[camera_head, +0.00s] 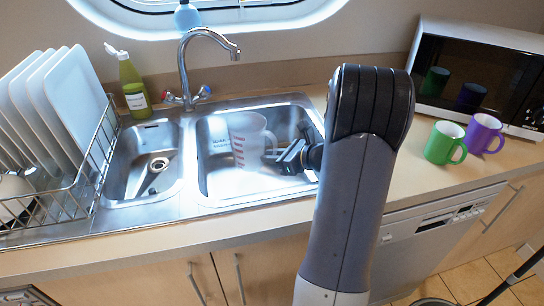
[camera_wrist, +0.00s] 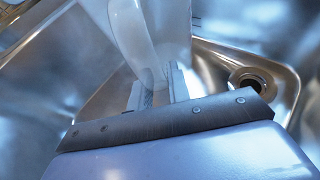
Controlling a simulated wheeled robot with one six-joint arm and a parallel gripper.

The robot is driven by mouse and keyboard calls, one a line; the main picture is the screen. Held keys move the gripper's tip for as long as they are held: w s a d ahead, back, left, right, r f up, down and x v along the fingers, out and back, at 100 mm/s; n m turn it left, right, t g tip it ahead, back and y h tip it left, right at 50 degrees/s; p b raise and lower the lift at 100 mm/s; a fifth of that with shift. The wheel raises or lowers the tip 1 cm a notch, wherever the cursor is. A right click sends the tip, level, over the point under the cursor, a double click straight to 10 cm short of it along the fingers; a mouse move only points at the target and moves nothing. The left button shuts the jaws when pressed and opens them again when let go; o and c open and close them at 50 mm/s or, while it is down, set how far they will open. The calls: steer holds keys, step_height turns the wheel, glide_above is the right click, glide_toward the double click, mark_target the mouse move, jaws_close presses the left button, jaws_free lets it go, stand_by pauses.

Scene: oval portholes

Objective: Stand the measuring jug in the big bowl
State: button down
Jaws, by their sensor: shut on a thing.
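The measuring jug (camera_head: 248,138) is clear and whitish with red marks. In the head view it is inside the outline of the big bowl (camera_head: 211,178), the larger right-hand steel basin of the sink, and looks about upright. My gripper (camera_head: 283,158) reaches in from the right and is shut on the jug's handle. In the wrist view the fingers of my gripper (camera_wrist: 156,92) close around the pale handle of the jug (camera_wrist: 132,38). I cannot tell whether the jug's base touches the basin floor.
A small basin (camera_head: 150,165) lies to the left, with a plate rack (camera_head: 75,200) beyond it. The tap (camera_head: 184,70) arches behind the basins. A green bottle (camera_head: 132,85) stands at the back left. Green (camera_head: 443,143) and purple (camera_head: 485,133) mugs stand right, before a microwave (camera_head: 475,70).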

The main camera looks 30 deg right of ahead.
steer(key=shift+s+a+f, duration=0.1)
steer(key=shift+s+f, duration=0.05)
steer(key=shift+f, duration=0.2)
steer(key=c, duration=1.3)
jaws_free()
steer(key=shift+f, duration=0.15)
steer(key=shift+c, duration=0.2)
steer(key=shift+r+p, duration=0.35)
steer(key=shift+r, duration=0.1)
steer(key=shift+s+d+r, duration=0.1)
steer(key=shift+d+r, duration=0.1)
steer(key=shift+r, duration=0.1)
steer(key=v, duration=0.7)
steer(key=shift+r, duration=0.15)
